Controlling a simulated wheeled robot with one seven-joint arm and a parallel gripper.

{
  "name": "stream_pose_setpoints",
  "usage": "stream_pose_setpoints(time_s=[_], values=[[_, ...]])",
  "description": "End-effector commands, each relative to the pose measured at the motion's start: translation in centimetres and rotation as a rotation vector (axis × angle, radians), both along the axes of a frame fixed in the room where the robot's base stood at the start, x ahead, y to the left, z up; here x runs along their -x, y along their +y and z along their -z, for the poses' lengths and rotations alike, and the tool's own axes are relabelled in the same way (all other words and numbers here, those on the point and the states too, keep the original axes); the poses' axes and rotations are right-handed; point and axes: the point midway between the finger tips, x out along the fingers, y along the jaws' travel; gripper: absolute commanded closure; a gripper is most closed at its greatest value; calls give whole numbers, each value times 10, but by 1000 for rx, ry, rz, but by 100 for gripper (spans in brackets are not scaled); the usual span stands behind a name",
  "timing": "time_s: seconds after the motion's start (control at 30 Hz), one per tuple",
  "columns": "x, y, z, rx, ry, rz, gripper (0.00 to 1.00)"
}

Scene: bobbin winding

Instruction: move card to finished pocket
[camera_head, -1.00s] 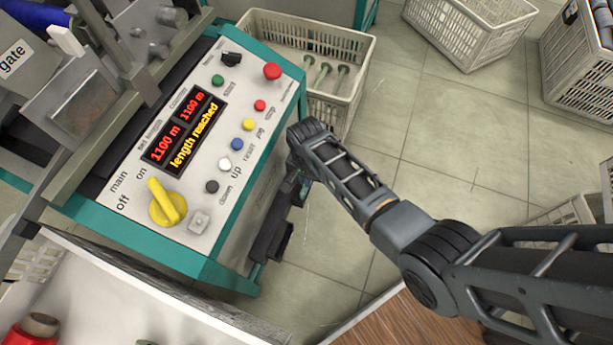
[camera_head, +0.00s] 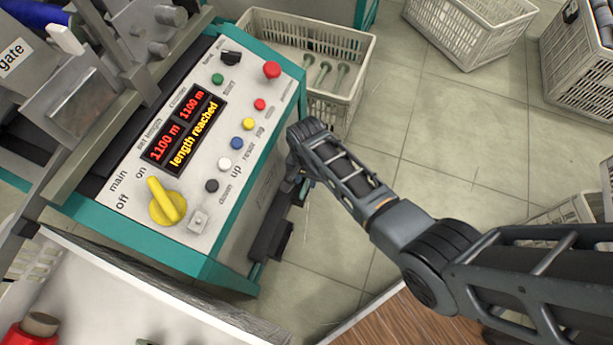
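I see neither the card nor a finished pocket in this view. My arm reaches in from the right and bends down at the front side of the machine's control box (camera_head: 240,190). My gripper (camera_head: 291,183) shows only in part below the bent joint, close to the box's side. Its fingertips are hidden or too dark to make out, so I cannot tell whether it holds anything.
The panel display (camera_head: 183,132) reads 1100 m and "length reached". The yellow main switch (camera_head: 165,203) is on the panel. A crate with bobbins (camera_head: 352,55) stands behind the box, an empty crate (camera_head: 470,45) further right. Open tiled floor (camera_head: 450,150) lies between.

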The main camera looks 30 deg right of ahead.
Motion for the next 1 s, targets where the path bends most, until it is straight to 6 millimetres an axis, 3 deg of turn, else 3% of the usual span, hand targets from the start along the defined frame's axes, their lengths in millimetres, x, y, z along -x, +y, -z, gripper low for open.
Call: stream_pose_setpoints(time_s=[0.17,0.6,1.0], values=[[0,0,-7,0,-1,0,65],[0,0,-70,0,-2,0,65],[1,0,-77,0,-1,-2,65]])
